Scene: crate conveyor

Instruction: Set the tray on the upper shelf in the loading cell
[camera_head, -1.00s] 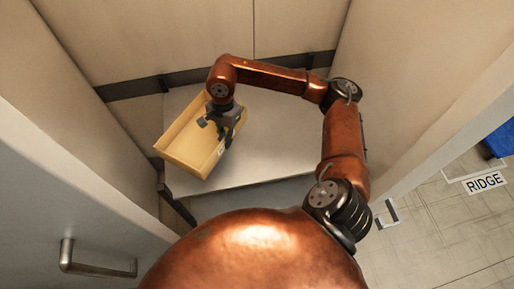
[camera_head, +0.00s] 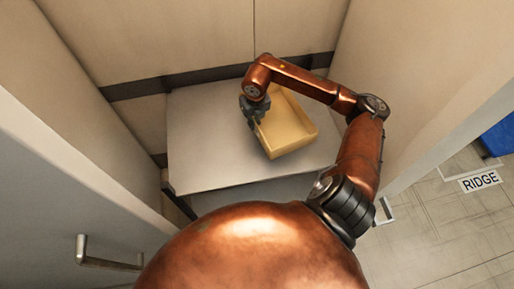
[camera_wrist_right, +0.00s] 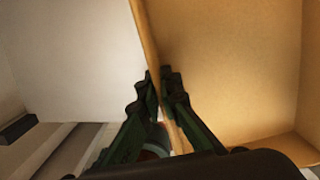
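The yellow tray (camera_head: 303,138) is over the right half of the grey upper shelf (camera_head: 200,135) in the head view. It looks roughly level and empty; I cannot tell whether its bottom touches the shelf. My right gripper (camera_head: 256,116) is at the tray's left wall. In the right wrist view the fingers (camera_wrist_right: 163,92) stand on either side of the wall of the tray (camera_wrist_right: 230,70), shut on it. The shelf shows to the left of the tray there. My left gripper is not in view.
Beige walls close in the cell on the left, back and right (camera_head: 400,70), with a dark rail (camera_head: 135,89) along the back. A lower surface (camera_head: 262,192) shows below the shelf's front edge. A grey panel with a handle (camera_head: 105,262) is at the lower left. The shelf's left half is clear.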

